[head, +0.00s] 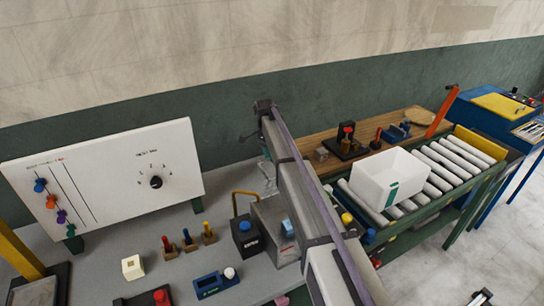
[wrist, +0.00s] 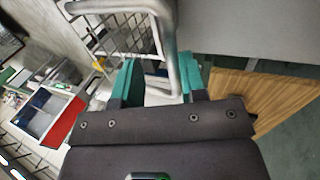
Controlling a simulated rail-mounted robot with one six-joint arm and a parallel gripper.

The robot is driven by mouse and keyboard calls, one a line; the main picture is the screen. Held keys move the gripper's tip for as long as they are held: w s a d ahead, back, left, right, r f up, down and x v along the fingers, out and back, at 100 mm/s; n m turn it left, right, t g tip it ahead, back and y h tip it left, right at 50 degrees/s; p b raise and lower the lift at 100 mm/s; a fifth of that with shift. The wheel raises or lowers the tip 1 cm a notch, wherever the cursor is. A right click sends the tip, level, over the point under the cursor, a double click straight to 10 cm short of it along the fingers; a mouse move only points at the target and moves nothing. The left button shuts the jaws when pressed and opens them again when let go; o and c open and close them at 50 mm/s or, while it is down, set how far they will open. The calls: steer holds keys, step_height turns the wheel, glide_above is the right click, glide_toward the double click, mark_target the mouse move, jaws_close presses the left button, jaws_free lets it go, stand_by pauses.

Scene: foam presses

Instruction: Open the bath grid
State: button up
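The bath grid (wrist: 110,38) is a pale wire mesh with a thick grey tubular frame, at the upper left of the wrist view. A bent grey tube (wrist: 163,45) runs down from it towards my gripper. My gripper (wrist: 160,76) has two teal fingers, spread apart. The tube's lower part shows in the gap between them. I cannot tell whether either finger touches it. In the head view my arm crosses the middle; I cannot make out the gripper or the grid there.
A wooden board (wrist: 268,100) lies right of my gripper. A red-fronted box (wrist: 62,122) is at the left. In the head view, a white bin (head: 390,178) sits on a roller conveyor (head: 455,160). A white panel (head: 105,180) and several small blocks stand on the grey bench (head: 105,262).

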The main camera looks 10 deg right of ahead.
steer(key=p+v, duration=0.9)
steer(key=v, duration=0.1)
steer(key=shift+r+p, duration=0.35)
steer(key=shift+p, duration=0.05)
steer(key=shift+w+a, duration=0.1)
steer(key=s+d+f+n+t+b, duration=0.1)
steer(key=s+f+n+b, duration=0.3)
steer(key=s, duration=0.9)
steer(key=s+d+f+n+t+b, duration=0.1)
steer(key=s+d+f+n+b, duration=0.2)
steer(key=s, duration=1.1)
steer(key=s+d+f+n+t+y+b, duration=0.1)
steer(key=s+d+f+n+b, duration=0.1)
steer(key=s+f+n+b, duration=0.5)
steer(key=s+f+b, duration=0.3)
steer(key=s+f, duration=0.1)
steer(key=s, duration=0.2)
steer(key=shift+d+f+t+b, duration=0.3)
steer(key=shift+d, duration=0.1)
